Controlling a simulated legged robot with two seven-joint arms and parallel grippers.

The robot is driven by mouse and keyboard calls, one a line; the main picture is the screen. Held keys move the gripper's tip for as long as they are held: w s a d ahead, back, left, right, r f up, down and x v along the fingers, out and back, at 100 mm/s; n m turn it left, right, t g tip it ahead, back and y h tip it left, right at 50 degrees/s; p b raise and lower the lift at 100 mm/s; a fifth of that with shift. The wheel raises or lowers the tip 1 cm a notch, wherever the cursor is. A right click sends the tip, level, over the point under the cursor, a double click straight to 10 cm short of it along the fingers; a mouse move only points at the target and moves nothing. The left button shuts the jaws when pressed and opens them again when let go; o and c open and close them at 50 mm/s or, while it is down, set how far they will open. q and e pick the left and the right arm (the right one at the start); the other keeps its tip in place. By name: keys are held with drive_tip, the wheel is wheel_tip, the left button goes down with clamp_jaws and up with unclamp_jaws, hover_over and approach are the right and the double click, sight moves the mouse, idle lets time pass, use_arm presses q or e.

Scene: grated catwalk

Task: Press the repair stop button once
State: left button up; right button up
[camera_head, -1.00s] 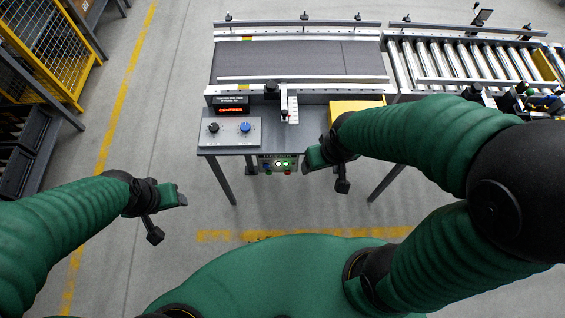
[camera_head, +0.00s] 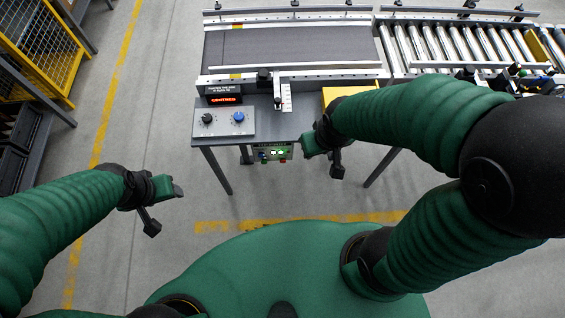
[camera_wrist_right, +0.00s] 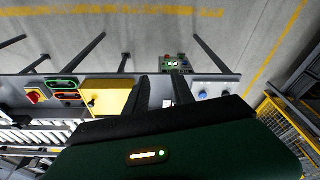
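A small button box (camera_head: 272,153) hangs under the front edge of the conveyor's table, with lit white and green buttons. It also shows small in the right wrist view (camera_wrist_right: 176,63); its labels are too small to read, so I cannot tell which button is the repair stop. A red button (camera_wrist_right: 34,97) on a yellow plate shows at the left of the wrist view. My right gripper (camera_head: 322,158) is open and empty, just right of the button box in the head view. Its two fingers (camera_wrist_right: 162,92) stand apart. My left gripper (camera_head: 166,209) is open and empty over the floor.
A panel with a black and a blue knob (camera_head: 239,117) sits on the table, below a lit red display (camera_head: 225,100). A yellow box (camera_head: 346,93) is on the table's right. A roller conveyor (camera_head: 450,45) extends right. A yellow cage (camera_head: 40,50) stands left.

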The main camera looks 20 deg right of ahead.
clamp_jaws()
idle(1.2)
